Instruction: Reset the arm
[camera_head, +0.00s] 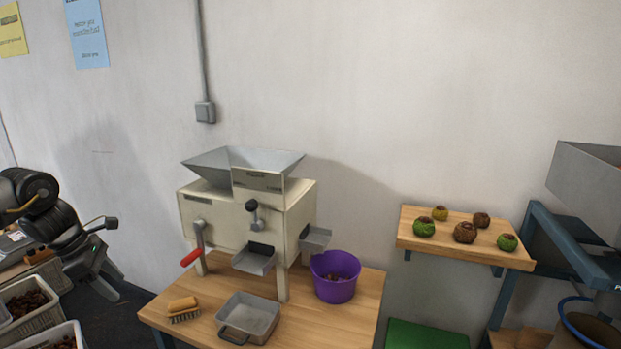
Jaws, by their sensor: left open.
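My left arm comes in from the left edge, dark and jointed. My left gripper (112,259) is open and empty, with its fingers spread apart to the left of the wooden table (358,318). It hangs in front of the wall and floor, clear of the cream machine (222,222) with its grey hopper. My right gripper is not in view.
The table also bears a brush (184,309), a metal tray (249,318) and a purple bucket (335,277) with some chestnuts inside. Crates of chestnuts (30,325) stand at lower left. A wall shelf (418,242) carries several round husks. Dark floor shows between crates and table.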

